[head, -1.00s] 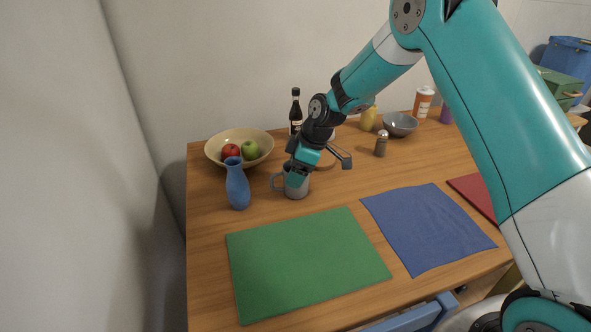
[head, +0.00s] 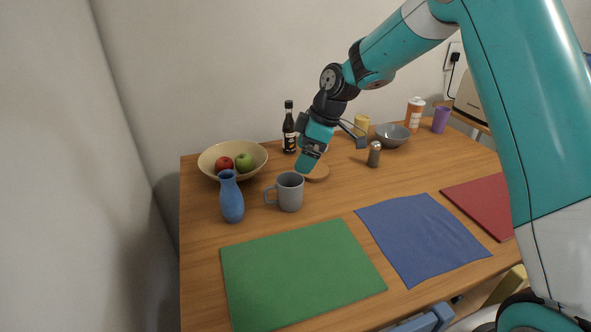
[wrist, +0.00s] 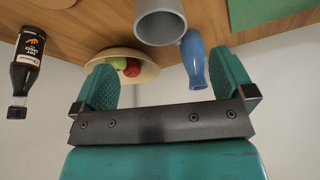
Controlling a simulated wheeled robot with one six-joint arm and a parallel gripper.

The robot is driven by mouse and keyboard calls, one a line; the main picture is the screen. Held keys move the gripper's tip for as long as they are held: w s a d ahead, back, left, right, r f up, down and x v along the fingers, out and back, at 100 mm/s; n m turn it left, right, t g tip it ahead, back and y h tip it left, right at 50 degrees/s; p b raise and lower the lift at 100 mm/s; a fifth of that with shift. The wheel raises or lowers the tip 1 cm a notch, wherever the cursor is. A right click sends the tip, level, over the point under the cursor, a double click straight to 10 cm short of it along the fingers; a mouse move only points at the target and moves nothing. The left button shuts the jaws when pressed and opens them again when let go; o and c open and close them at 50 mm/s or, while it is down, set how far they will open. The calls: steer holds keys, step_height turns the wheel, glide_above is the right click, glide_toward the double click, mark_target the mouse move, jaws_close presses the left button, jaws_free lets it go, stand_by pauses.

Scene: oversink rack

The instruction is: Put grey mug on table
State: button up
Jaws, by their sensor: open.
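The grey mug (head: 290,192) stands upright on the wooden table (head: 331,203), behind the green mat, with its handle to the left. In the wrist view the mug (wrist: 160,24) shows at the top, beyond the fingers and apart from them. My gripper (head: 306,165) is above the table, just behind and to the right of the mug. In the wrist view my gripper (wrist: 165,85) is open, with nothing between its two teal fingers.
A blue vase (head: 231,197) stands close left of the mug. A bowl (head: 208,161) with apples, a soy sauce bottle (head: 289,132) and a round wooden coaster (head: 319,172) are behind. A green mat (head: 300,272) and blue cloth (head: 424,235) lie in front, a shaker (head: 374,154) to the right.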

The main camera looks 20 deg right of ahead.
steer(key=s+a+r+m, duration=0.1)
steer(key=s+a+r, duration=0.2)
steer(key=s+r, duration=0.3)
steer(key=s+a+r+m, duration=0.2)
steer(key=s+a+r, duration=0.1)
steer(key=s, duration=0.5)
steer(key=s+a+r+m+g, duration=0.1)
steer(key=s+m, duration=0.2)
steer(key=s, duration=1.6)
steer(key=shift+s+a+m+g, duration=0.3)
steer(key=shift+s+a+g, duration=0.1)
